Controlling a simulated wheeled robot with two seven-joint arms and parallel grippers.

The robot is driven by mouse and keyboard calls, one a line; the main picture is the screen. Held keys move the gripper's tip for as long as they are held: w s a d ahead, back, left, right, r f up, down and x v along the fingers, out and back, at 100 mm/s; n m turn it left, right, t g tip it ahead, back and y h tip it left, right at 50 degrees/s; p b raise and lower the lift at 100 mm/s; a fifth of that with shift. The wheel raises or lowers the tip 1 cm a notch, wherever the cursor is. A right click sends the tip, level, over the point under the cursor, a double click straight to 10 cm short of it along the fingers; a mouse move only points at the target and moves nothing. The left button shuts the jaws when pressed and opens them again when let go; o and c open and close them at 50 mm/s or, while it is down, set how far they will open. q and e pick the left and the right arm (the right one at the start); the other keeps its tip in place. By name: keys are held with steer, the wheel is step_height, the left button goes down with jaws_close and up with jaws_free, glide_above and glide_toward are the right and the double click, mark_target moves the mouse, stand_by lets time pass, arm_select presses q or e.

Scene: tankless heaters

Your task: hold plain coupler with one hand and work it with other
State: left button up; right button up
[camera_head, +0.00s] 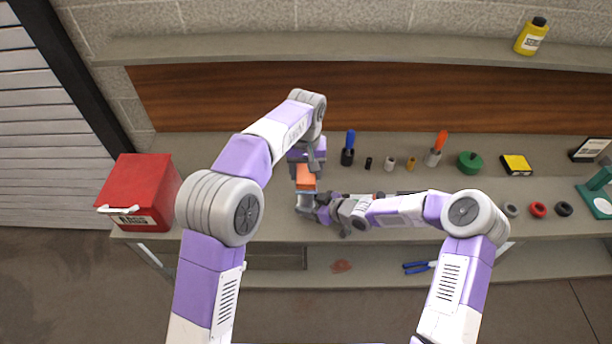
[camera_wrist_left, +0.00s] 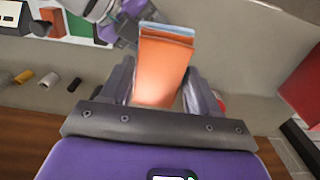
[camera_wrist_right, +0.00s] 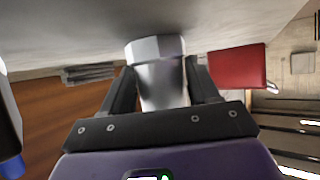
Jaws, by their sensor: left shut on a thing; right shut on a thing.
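My left gripper (camera_head: 306,172) comes down from above and is shut on an orange block-like part (camera_head: 306,183). In the left wrist view this orange part (camera_wrist_left: 163,70) stands between the fingers, with a blue-grey far end. My right gripper (camera_head: 318,207) reaches in from the right and is shut on a silver-grey part (camera_head: 304,201) just below the orange one. In the right wrist view the silver part (camera_wrist_right: 160,75) has a faceted, nut-like end. The two parts look in line in the head view. I cannot tell which is the plain coupler, or how they join.
A red box (camera_head: 140,188) stands left on the bench. Behind are blue-handled (camera_head: 348,148) and orange-handled (camera_head: 436,150) tools, small cylinders (camera_head: 390,164), a green lidded item (camera_head: 470,162) and a yellow box (camera_head: 516,164). Blue pliers (camera_head: 418,267) lie on the lower shelf.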

arm_select(q)
steer(key=shift+r, duration=1.75)
arm_select(e)
steer(key=o, duration=1)
steer(key=v, duration=1.1)
steer(key=shift+s+d+r, duration=0.2)
steer(key=shift+d, duration=0.05)
steer(key=shift+s+d, duration=0.1)
